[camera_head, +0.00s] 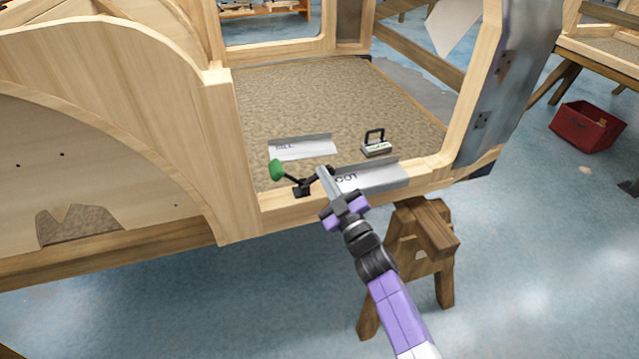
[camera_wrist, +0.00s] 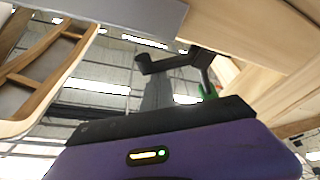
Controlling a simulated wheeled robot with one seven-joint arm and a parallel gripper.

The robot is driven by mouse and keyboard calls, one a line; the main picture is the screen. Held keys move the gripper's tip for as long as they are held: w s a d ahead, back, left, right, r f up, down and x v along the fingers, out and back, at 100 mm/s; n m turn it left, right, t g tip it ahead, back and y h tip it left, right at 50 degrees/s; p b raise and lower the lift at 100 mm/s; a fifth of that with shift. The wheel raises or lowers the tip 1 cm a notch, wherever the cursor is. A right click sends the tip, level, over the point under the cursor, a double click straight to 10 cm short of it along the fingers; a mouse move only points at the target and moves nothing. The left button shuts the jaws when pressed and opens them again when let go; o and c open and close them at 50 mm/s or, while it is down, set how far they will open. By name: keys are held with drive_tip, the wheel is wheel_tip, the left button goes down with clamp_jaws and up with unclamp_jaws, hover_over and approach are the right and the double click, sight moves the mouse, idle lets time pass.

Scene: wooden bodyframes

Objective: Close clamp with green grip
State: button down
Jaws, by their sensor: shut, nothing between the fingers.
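The clamp (camera_head: 303,187) is black with a green grip (camera_head: 276,170). It sits at the front sill of the wooden bodyframe, and its lever leans up and left, ending in the grip. My gripper (camera_head: 324,175) is shut and empty, its fingertips just right of the clamp's black body; I cannot tell if they touch it. In the wrist view the clamp's black bracket (camera_wrist: 180,62) shows beyond the fingers, with a bit of the green grip (camera_wrist: 209,90) at right, partly hidden by my gripper.
A metal plate (camera_head: 372,178) lies on the sill right of the clamp. Another labelled plate (camera_head: 303,148) and a small block with a black handle (camera_head: 376,146) lie on the brown floor panel. A wooden sawhorse (camera_head: 425,235) stands under the frame. A red crate (camera_head: 588,127) is at right.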

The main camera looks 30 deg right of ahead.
drive_tip(key=m+b, duration=0.1)
drive_tip(key=f+m+h+b, duration=0.1)
drive_tip(key=m, duration=0.1)
drive_tip(key=d+f+m+h+b, duration=0.1)
drive_tip(key=shift+s+f+m, duration=0.1)
drive_tip(key=shift+s+m, duration=0.05)
drive_tip(key=shift+m, duration=0.15)
drive_tip(key=shift+d+f+b, duration=0.2)
drive_tip(key=shift+f+b, duration=0.1)
drive_tip(key=shift+b, duration=0.1)
drive_tip(key=shift+s+d+f, duration=0.1)
drive_tip(key=shift+f, duration=0.3)
wheel_tip(320, 180, up, 4)
drive_tip(key=shift+r+p, duration=0.15)
drive_tip(key=shift+p, duration=0.9)
drive_tip(key=a+v, duration=0.1)
drive_tip(key=v, duration=0.8)
drive_tip(key=shift+s+b, duration=0.3)
drive_tip(key=shift+b, duration=0.15)
drive_tip(key=shift+a, duration=0.1)
